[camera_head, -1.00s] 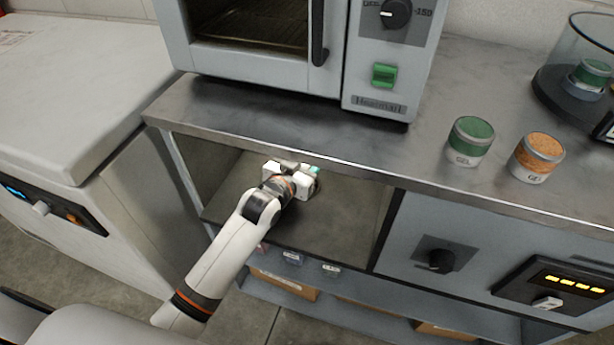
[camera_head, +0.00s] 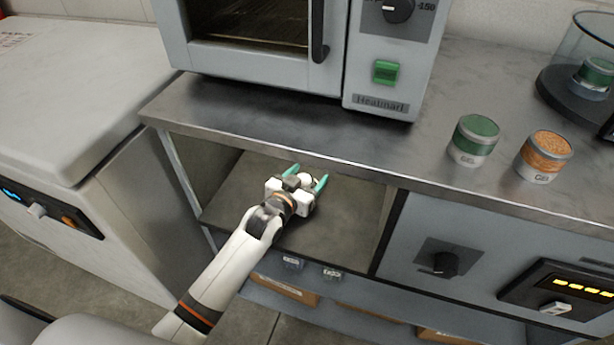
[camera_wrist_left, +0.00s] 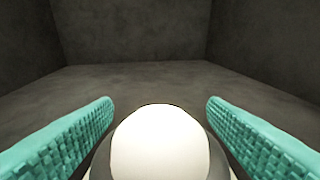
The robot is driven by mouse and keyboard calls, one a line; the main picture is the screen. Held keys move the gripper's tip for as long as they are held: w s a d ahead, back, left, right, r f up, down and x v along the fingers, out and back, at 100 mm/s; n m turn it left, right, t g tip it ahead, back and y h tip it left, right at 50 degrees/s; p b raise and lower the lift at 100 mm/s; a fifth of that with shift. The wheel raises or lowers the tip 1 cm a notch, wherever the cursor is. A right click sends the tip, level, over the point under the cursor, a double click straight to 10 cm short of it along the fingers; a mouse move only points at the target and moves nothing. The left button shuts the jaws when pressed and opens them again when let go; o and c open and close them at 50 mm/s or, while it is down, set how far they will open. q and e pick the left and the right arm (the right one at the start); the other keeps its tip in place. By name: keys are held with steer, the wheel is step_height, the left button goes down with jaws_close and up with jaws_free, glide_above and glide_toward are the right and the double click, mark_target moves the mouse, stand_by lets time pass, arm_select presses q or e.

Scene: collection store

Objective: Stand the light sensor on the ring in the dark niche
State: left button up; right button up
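The light sensor shows as a white dome (camera_wrist_left: 160,145) with a dark grey rim in the left wrist view. In the head view the white dome (camera_head: 306,179) is small, inside the dark niche (camera_head: 345,215) under the counter. My left gripper (camera_head: 306,177) reaches into the niche with its teal fingers spread. In the left wrist view the fingers (camera_wrist_left: 160,102) stand on either side of the dome, with gaps between. The dome looks upright. Its base and the ring are hidden, so I cannot tell whether it sits on the ring. My right gripper is not in view.
The steel counter edge (camera_head: 290,155) overhangs the niche. An oven (camera_head: 260,65) and two jars, green (camera_head: 474,140) and orange (camera_head: 544,156), stand on the counter. A control panel (camera_head: 440,250) is right of the niche. A white chest (camera_head: 80,90) stands at left.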

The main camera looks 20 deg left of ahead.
arm_select(q)
steer(key=shift+r, duration=0.2)
steer(key=shift+s, duration=0.35)
steer(key=p+v, duration=0.2)
steer(key=v, duration=0.9)
steer(key=shift+a+p, duration=0.1)
steer(key=shift+p, duration=0.25)
steer(key=shift+s, duration=0.15)
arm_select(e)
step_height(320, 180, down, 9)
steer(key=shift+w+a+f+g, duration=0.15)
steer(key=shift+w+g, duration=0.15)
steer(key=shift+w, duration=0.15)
